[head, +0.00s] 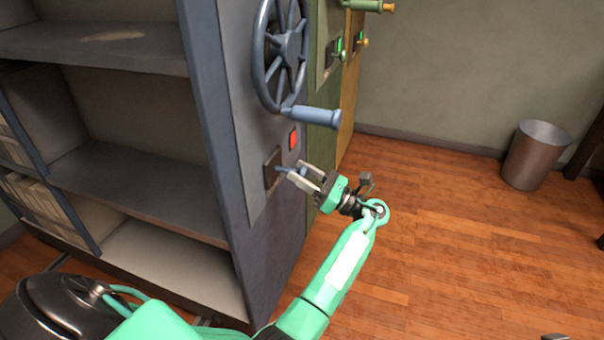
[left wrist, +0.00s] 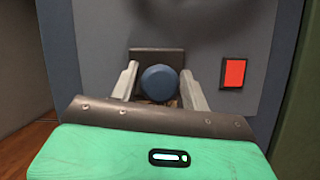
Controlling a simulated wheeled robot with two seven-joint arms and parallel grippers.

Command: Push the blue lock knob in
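The blue lock knob (head: 281,169) sticks out from a dark plate on the grey end panel of the shelf unit, below the handwheel. In the left wrist view the round face of the blue lock knob (left wrist: 160,82) is seen nearly head-on, in front of its dark plate. My left gripper (head: 294,170) is at the knob, pointing at the panel. Its two fingers (left wrist: 158,85) are apart, one on each side of the knob, with a narrow gap showing on each side. I cannot tell whether a finger touches it. My right gripper is not recognisable in view.
A red square (head: 293,138) is on the panel just above the knob. The blue-grey handwheel (head: 283,45) and its protruding handle (head: 318,116) are above my gripper. Green and yellow units stand behind. A metal bin (head: 536,155) is far right; the wooden floor between is clear.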

